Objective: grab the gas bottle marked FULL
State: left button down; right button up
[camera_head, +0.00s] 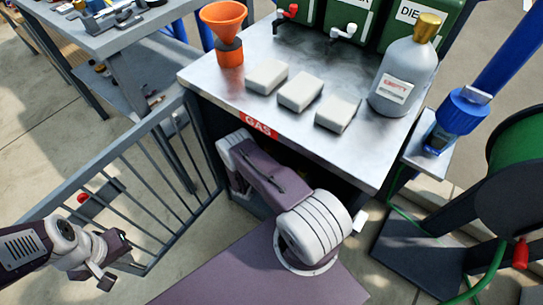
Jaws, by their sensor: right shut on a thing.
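A grey gas bottle (405,75) with a gold cap stands upright on the right of the metal counter; its red label appears to read EMPTY. No bottle marked FULL shows. The dark space under the counter, below the red GAS sign (258,125), is mostly in shadow. My right arm reaches into this space, and its gripper is hidden there, so what it holds does not show. My left gripper (112,268) is at the lower left, beside the grey railing and far from the bottle; its fingers are too small to read.
Three pale blocks (300,91) and an orange funnel (228,48) sit on the counter (215,78). Green canisters (345,20) with taps stand behind. A railing (130,170) is at left; a green hose reel (515,150) is at right.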

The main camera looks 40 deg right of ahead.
notch_tip(320, 180, up, 3)
jog(key=shift+f+p, duration=0.1)
jog(key=shift+p, duration=0.6)
jog(key=s+a+p, duration=0.1)
jog(key=s+a, duration=0.3)
jog(key=a, duration=0.4)
jog(key=s+a+p, duration=0.2)
jog(key=s+a, duration=0.2)
jog(key=a, duration=0.4)
jog(key=shift+s+f, duration=0.15)
